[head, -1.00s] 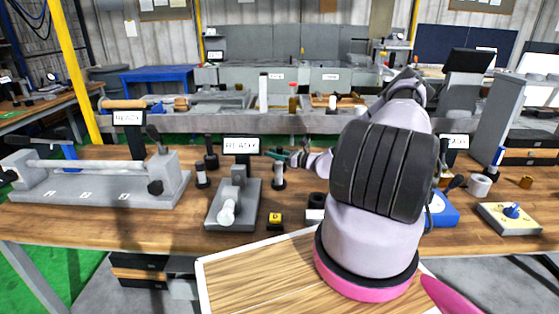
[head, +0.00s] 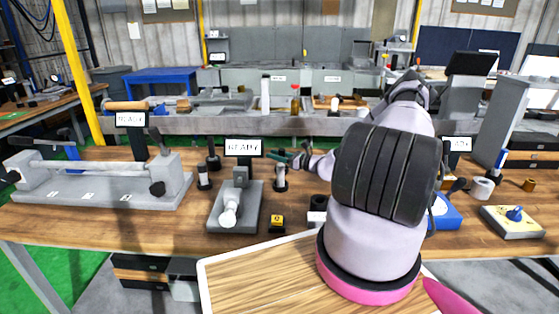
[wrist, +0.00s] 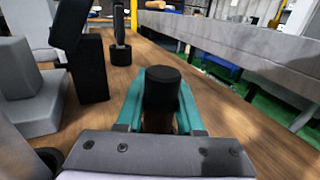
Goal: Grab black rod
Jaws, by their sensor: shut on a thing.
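The black rod (wrist: 162,88) stands between the teal fingers of my gripper (wrist: 160,103) in the wrist view, with its round top showing above them. The fingers press on it from both sides; its lower part is hidden. In the head view my gripper (head: 284,157) is at the upper end of a dark-topped rod with a pale lower band (head: 280,180), right of the middle fixture. The rod looks upright at the bench.
A grey fixture with a "READY" sign (head: 244,147) stands just left of my gripper. A similar rod (head: 204,178) and a black post (head: 213,158) stand farther left. A yellow-and-black block (head: 277,222) lies in front. A grey beam (wrist: 240,45) runs behind the bench.

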